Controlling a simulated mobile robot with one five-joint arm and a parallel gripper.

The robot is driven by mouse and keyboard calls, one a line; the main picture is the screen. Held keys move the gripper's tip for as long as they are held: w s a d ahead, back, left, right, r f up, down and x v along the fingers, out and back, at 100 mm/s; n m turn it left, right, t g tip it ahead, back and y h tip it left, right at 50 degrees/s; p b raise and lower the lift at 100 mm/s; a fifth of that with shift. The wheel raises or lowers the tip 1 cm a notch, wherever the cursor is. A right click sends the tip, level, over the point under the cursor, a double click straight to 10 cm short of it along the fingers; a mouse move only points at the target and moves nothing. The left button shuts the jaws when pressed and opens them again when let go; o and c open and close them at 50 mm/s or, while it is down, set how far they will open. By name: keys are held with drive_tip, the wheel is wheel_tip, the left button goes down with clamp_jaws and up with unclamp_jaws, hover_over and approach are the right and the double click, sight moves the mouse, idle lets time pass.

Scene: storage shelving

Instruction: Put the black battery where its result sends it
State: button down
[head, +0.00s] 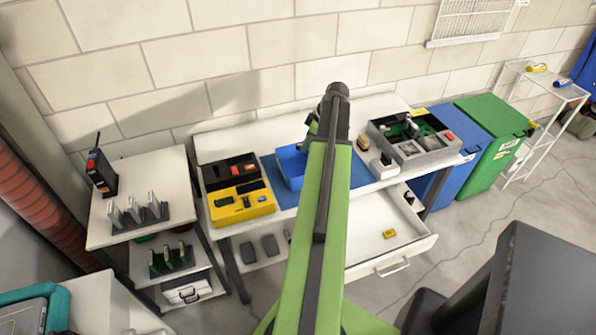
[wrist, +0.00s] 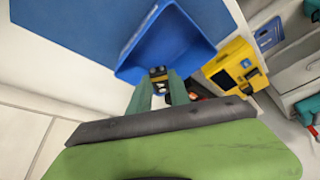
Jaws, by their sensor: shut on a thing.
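My gripper (wrist: 160,88) has its two green fingers closed on a small black thing with yellow marks, seemingly the black battery (wrist: 158,75). In the wrist view it is at the near edge of a blue tray (wrist: 165,38); I cannot tell whether it touches the tray. In the head view my arm hides the gripper and the battery. The blue tray (head: 289,166) shows left of my arm on the workbench. A grey unit with dark slots and a red part (head: 440,153), possibly a tester, stands right of my arm. Its readout is not legible.
A yellow case (head: 240,217) with dark items sits left of the tray, before a black case (head: 230,172). An open drawer (head: 418,243) holds a small yellow item (head: 390,233). A blue bin (head: 468,140) and green bin (head: 497,140) stand right. A side table (head: 130,230) holds a radio and racks.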

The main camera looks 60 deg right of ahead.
wheel_tip(320, 180, down, 4)
drive_tip(key=b, duration=0.3)
drive_tip(key=shift+f, duration=0.2)
drive_tip(key=c, duration=1.1)
unclamp_jaws()
drive_tip(key=shift+s+r, duration=0.1)
drive_tip(key=p+v, duration=1.5)
drive_tip(key=v, duration=0.2)
drive_tip(key=shift+r+p, duration=0.2)
drive_tip(key=shift+p, duration=0.2)
